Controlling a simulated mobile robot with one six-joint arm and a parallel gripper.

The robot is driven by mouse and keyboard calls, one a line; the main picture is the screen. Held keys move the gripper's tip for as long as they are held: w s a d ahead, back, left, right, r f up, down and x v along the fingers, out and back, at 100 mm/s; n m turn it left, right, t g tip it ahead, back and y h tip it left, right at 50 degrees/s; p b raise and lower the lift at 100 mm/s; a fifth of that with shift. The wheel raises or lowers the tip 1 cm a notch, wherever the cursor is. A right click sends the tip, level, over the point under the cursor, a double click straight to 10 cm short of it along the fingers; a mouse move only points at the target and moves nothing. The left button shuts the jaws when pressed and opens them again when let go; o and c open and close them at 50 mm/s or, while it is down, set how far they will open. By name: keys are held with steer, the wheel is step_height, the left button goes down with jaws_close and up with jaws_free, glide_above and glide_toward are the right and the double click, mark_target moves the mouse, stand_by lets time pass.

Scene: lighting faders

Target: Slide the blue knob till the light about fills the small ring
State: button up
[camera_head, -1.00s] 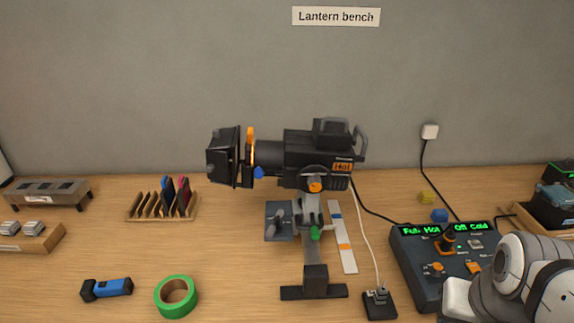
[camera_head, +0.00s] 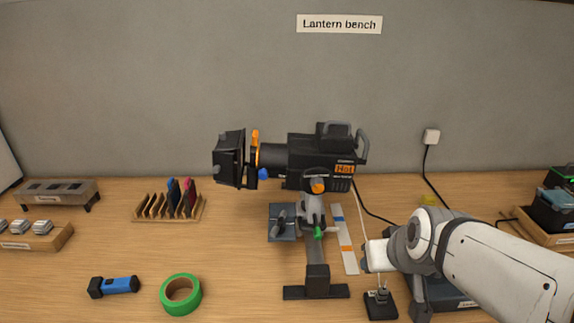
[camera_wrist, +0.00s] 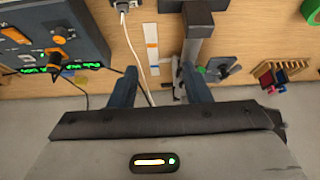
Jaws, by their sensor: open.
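The blue knob (camera_head: 263,173) sits low on the front part of the black lantern (camera_head: 310,155), below an orange knob (camera_head: 255,137). The lantern stands on a post in the middle of the bench. My gripper (camera_wrist: 157,72) is open in the wrist view, with nothing between its two fingers. In the head view my arm is to the right of the lantern's foot, well away from the blue knob, and my fingers cannot be made out. The blue knob cannot be made out in the wrist view. No light spot or small ring shows in either view.
The control desk (camera_wrist: 50,40) lies beside my arm and is mostly hidden by it in the head view. A socket block (camera_head: 380,304) and cables lie near my arm. Green tape (camera_head: 181,294), a blue torch (camera_head: 114,286) and a filter rack (camera_head: 169,208) stand left.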

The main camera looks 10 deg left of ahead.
steer(key=w+a+n+t+y, duration=0.2)
steer(key=w+a+n+t, duration=0.1)
steer(key=w+a, duration=0.5)
steer(key=n+t, duration=0.4)
steer(key=t, duration=0.4)
glide_toward(262, 177)
steer(key=w, duration=0.1)
steer(key=p+x, duration=0.1)
steer(key=x, duration=0.6)
steer(key=shift+w+a, duration=0.15)
steer(key=shift+w, duration=0.2)
jaws_close()
